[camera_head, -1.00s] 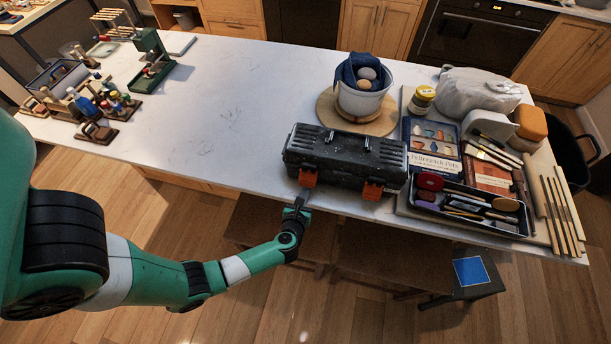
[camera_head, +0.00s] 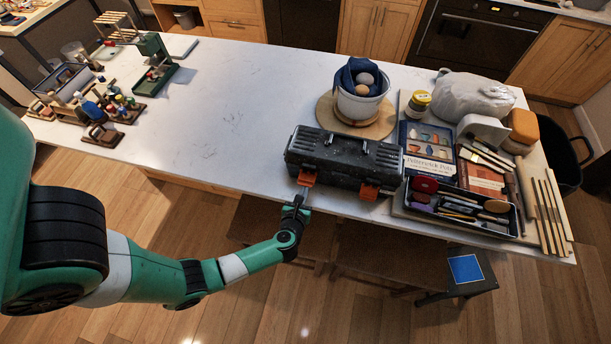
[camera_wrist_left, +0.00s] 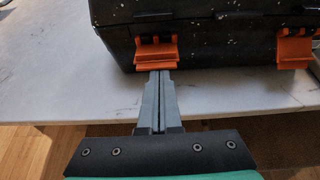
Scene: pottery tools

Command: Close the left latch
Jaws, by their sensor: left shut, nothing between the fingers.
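A dark speckled toolbox (camera_head: 345,157) stands shut-lidded near the front edge of the counter. Its left latch (camera_head: 306,178) is orange and shows large at the top of the left wrist view (camera_wrist_left: 157,54). The orange right latch (camera_head: 368,192) is on the same front face, and also shows in the left wrist view (camera_wrist_left: 294,48). My left gripper (camera_head: 303,194) is shut and empty, with its fingertips at the lower edge of the left latch. In the left wrist view the fingertips (camera_wrist_left: 160,74) meet or nearly meet that edge; I cannot tell if they touch. My right gripper is not in view.
A tray of pottery tools (camera_head: 462,207) sits close to the right of the toolbox. A white bucket with a blue cloth (camera_head: 360,104) stands on a round board behind it. The counter (camera_head: 220,120) left of the toolbox is clear.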

